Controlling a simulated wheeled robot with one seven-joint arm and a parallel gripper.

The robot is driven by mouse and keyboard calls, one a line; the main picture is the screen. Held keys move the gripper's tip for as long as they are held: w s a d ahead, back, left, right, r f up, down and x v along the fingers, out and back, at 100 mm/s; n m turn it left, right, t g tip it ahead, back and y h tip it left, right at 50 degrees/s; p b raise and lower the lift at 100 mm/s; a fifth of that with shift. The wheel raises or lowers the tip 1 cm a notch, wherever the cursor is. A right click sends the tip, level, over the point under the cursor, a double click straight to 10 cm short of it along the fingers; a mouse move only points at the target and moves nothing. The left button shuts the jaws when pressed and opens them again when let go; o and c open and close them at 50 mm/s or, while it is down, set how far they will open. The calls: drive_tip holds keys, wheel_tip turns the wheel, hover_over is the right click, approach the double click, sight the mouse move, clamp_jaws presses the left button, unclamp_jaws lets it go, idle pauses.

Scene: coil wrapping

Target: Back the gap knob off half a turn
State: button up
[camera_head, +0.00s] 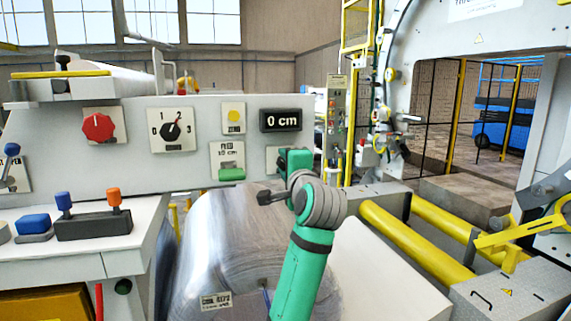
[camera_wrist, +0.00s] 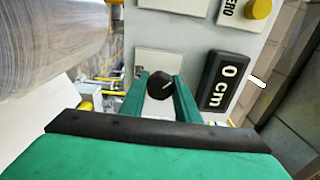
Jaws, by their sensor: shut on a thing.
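The gap knob (camera_wrist: 160,86) is a small black round knob with a pale pointer mark, on a white plate (camera_wrist: 172,60) on the grey panel. In the wrist view it sits between the two green fingers of my gripper (camera_wrist: 160,92), which is shut on it. In the head view my green arm reaches up to the panel's lower right, and my gripper (camera_head: 294,162) covers the knob there. The black display (camera_wrist: 220,84) beside the knob reads "0 cm"; it also shows in the head view (camera_head: 281,120).
On the panel are a red knob (camera_head: 98,127), a black dial numbered 0 to 3 (camera_head: 171,130), a yellow button (camera_head: 233,116) and a green rocker (camera_head: 231,174). A shiny metal coil (camera_head: 215,250) lies below. Yellow rollers (camera_head: 415,245) are to the right.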

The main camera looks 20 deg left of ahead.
drive_tip(key=n, duration=0.3)
drive_tip(key=shift+n, duration=0.4)
drive_tip(key=n, duration=0.3)
drive_tip(key=shift+n, duration=0.4)
drive_tip(key=n, duration=0.6)
drive_tip(key=shift+n+g+y, duration=0.3)
drive_tip(key=shift+y, duration=0.1)
drive_tip(key=n, duration=0.6)
drive_tip(key=shift+n, duration=0.3)
drive_tip(key=n, duration=0.6)
drive_tip(key=shift+a, duration=0.1)
drive_tip(key=shift+r+n, duration=0.1)
drive_tip(key=shift+n, duration=0.2)
drive_tip(key=o, duration=1)
drive_tip(key=shift+o, duration=0.2)
